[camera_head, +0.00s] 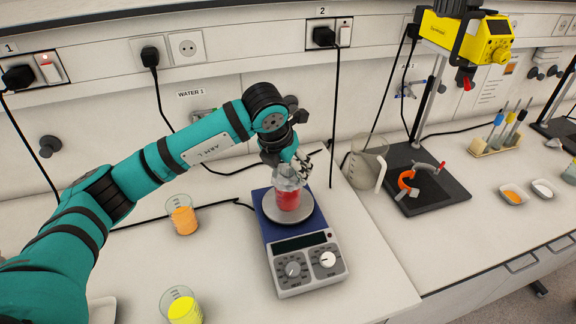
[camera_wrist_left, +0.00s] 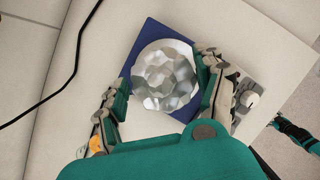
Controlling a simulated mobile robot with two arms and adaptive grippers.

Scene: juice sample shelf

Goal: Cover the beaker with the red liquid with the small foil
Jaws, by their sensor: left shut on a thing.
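The beaker with the red liquid (camera_head: 288,199) stands upright on the round plate of a blue-and-grey hot plate. The small foil (camera_head: 286,178) is a crinkled silver sheet at the beaker's top; in the left wrist view the foil (camera_wrist_left: 166,76) hides the beaker below it. My left gripper (camera_head: 299,166) is at the beaker's rim, shut on the foil, with its fingers (camera_wrist_left: 160,92) on two sides of it. I cannot tell whether the foil rests fully on the rim. A teal and black part, perhaps of my right arm, shows at the left wrist view's right edge.
The hot plate (camera_head: 307,262) has two knobs at its front. Beakers with orange liquid (camera_head: 183,220) and yellow liquid (camera_head: 184,310) stand to the left. A large empty glass beaker (camera_head: 367,164) and a stand's black base (camera_head: 425,181) are to the right. Black cables hang behind.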

